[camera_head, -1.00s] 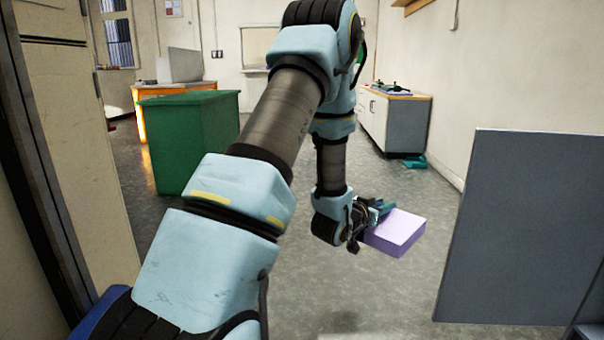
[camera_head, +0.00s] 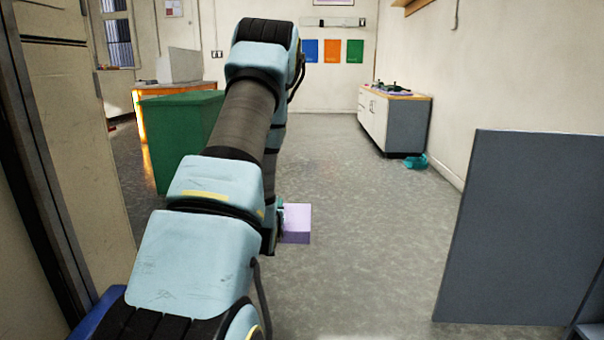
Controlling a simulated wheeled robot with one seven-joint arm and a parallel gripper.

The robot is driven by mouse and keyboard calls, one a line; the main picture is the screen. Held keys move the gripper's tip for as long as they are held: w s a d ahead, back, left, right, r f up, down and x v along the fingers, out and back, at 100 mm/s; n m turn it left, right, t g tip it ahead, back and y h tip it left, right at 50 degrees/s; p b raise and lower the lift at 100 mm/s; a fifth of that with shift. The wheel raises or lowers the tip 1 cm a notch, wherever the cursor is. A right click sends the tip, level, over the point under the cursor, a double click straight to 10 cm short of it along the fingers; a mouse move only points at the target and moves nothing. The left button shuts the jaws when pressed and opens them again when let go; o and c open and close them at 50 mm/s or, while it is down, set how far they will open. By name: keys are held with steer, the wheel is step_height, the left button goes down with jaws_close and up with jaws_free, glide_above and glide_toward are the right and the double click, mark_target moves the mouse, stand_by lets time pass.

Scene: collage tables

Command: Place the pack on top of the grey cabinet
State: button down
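The pack is a light purple box (camera_head: 297,223) right of my arm, at the middle of the view. It appears held clear of the floor. My gripper (camera_head: 281,214) is at the pack's left edge and holds it; the arm hides most of the gripper and the pack's left side. A low cabinet (camera_head: 407,127) with white doors, a grey end and a wood-coloured top stands at the back right, well beyond the pack. A large plain grey panel or cabinet side (camera_head: 530,230) stands at the near right. I cannot tell which one is the grey cabinet.
Small dark and green items (camera_head: 393,88) lie on the low cabinet's top. A teal object (camera_head: 415,161) lies on the floor by its end. A green cabinet (camera_head: 180,135) stands at the left behind my arm. The grey floor (camera_head: 355,220) in the middle is clear.

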steer(key=shift+a+r+y, duration=0.25)
steer(key=shift+a+y, duration=0.05)
steer(key=shift+a, duration=0.7)
step_height(320, 180, up, 36)
steer(key=p, duration=3.5)
steer(key=shift+f+p, duration=0.25)
steer(key=shift+p, duration=0.15)
steer(key=shift+d, duration=0.15)
